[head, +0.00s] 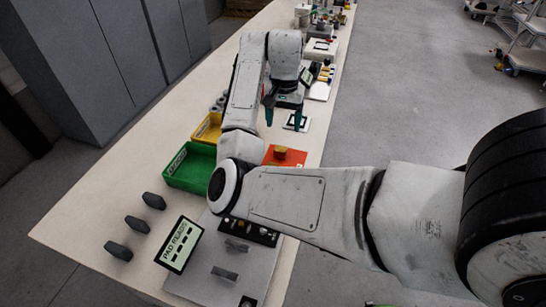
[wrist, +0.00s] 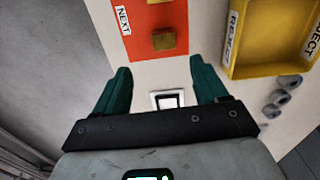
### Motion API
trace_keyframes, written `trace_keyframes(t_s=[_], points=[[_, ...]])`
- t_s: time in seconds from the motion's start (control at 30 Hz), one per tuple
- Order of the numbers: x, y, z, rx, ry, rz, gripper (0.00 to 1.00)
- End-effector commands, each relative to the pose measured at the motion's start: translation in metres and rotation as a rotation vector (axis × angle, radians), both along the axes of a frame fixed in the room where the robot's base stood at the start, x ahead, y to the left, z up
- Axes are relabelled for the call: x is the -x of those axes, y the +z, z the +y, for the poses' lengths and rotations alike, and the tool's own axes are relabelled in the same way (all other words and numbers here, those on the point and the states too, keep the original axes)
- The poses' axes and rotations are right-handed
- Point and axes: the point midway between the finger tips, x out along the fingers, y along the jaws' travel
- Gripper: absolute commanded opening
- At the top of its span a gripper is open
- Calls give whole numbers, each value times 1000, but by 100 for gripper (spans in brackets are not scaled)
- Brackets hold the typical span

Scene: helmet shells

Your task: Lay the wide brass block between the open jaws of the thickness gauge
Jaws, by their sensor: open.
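A brass block (head: 280,152) sits on an orange mat (head: 270,160) near the right table edge. I cannot tell which is the wide one. My gripper (head: 286,116) is open and empty above the table, beyond the mat; its green fingers (wrist: 160,86) are apart from the block. A small white-framed device (head: 297,122) shows between the fingers. I cannot make out the thickness gauge's jaws.
A yellow REJECT tray (wrist: 236,68) with grey cylinders (wrist: 289,82) beside it, and a green tray (head: 190,178), stand left of my arm. A PAD READS panel (head: 180,245) and several dark grey pieces (head: 137,224) are in front. Equipment fills the far table. My arm hides the middle.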

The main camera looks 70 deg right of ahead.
Motion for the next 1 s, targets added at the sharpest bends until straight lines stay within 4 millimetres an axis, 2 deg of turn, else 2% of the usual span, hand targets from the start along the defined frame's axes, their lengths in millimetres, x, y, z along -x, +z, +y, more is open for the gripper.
trace_keyframes(t_s=[0.03, 0.27, 1.0], points=[[0, -9, 0, 0, 0, 0, 72], [0, -25, 0, 0, 1, 1, 72], [2, -116, -1, -2, 2, 0, 72]])
